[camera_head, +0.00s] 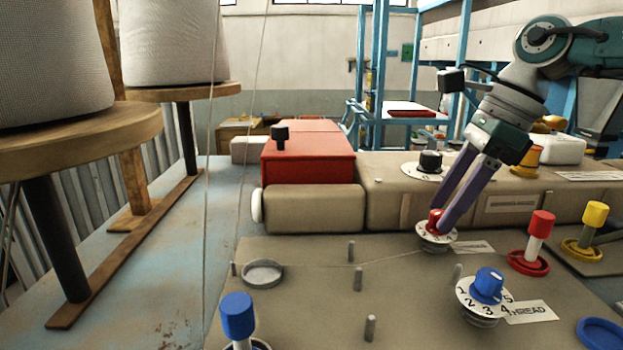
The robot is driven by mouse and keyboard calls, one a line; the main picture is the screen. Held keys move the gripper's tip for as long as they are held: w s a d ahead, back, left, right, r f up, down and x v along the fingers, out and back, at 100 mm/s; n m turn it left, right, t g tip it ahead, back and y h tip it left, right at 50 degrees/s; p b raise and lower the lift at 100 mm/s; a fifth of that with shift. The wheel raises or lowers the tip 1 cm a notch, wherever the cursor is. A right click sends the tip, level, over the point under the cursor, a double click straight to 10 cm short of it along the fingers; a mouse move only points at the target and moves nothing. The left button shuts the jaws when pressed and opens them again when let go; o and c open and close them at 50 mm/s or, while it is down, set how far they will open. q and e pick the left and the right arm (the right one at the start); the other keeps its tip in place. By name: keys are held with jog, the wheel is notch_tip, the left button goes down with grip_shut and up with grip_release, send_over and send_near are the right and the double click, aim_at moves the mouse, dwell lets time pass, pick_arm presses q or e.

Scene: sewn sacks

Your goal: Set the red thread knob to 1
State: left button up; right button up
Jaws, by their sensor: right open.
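The red thread knob (435,221) sits on a white numbered dial (437,242) on the beige panel, right of centre. My right gripper (442,215) reaches down to it from the upper right. Its two purple fingers are open and stand at the knob, one on each side; I cannot tell whether they touch it. The fingers and the small size hide the knob's pointer, and the dial's digits are too small to read surely. A white label (474,247) lies right of the dial. My left gripper is not in view.
A blue knob (488,285) on a numbered dial marked THREAD stands nearer. A red post (540,224) and a yellow post (594,213) rise to the right. Small grey pegs (358,279) and a thread cross the panel. Large spools (172,40) stand at left.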

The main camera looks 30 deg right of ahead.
jog(key=shift+f, duration=0.15)
grip_shut()
dwell(0.4)
